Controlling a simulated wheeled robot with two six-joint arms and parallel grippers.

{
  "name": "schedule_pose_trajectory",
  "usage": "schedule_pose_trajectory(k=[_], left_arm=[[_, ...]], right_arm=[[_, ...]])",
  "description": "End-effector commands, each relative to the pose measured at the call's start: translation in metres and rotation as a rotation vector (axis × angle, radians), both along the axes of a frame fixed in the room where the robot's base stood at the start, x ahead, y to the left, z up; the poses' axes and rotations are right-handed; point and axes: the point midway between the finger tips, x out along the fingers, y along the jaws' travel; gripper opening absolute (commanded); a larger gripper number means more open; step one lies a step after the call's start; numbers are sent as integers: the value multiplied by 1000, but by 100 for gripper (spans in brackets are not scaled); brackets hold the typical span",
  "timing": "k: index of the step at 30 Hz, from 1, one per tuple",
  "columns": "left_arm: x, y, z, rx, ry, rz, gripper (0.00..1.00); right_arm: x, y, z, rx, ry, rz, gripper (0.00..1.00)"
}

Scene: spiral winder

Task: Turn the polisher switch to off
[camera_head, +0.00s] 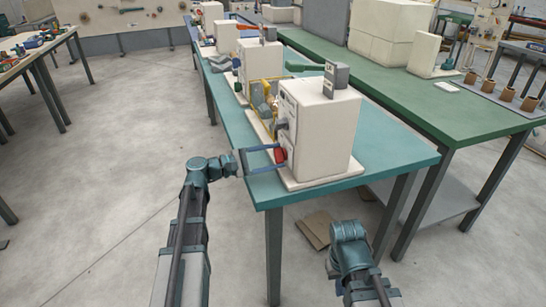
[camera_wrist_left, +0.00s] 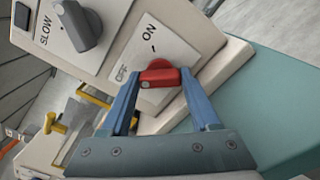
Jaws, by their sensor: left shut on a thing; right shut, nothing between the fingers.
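The polisher (camera_head: 320,130) is a cream box machine on the near end of the teal bench. Its red switch knob (camera_wrist_left: 160,77) sits on a white plate (camera_wrist_left: 185,50) marked ON and OFF. In the left wrist view the knob lies roughly level, its left end close to the OFF lettering; I cannot tell its exact setting. The knob also shows in the head view (camera_head: 281,155). My left gripper (camera_head: 280,157) is shut on the knob, one blue finger on each side. My right arm is at the bottom of the head view; its fingers do not show.
A grey SLOW dial (camera_wrist_left: 78,25) sits beside the switch plate. More cream machines (camera_head: 262,62) stand behind on the teal bench (camera_head: 395,160). A green bench (camera_head: 440,105) stands to the right. A brown flat piece (camera_head: 315,230) lies below, near the bench legs.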

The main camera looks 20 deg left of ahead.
Motion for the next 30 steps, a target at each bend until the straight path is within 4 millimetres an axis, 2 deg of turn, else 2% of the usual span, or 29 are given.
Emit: schedule_pose_trajectory(k=[11,12,17,26,30], left_arm=[[0,0,-1,-2,8,0,7],[-1,0,-1,-2,8,0,64],[0,0,-1,-3,7,0,92],[-1,1,0,-3,5,1,92],[-8,12,0,-3,5,2,92]], right_arm=[[0,0,0,0,0,0,0],[0,0,0,0,0,0,0],[0,0,0,0,0,0,0],[0,0,0,0,0,0,0],[0,0,0,0,0,0,0]])
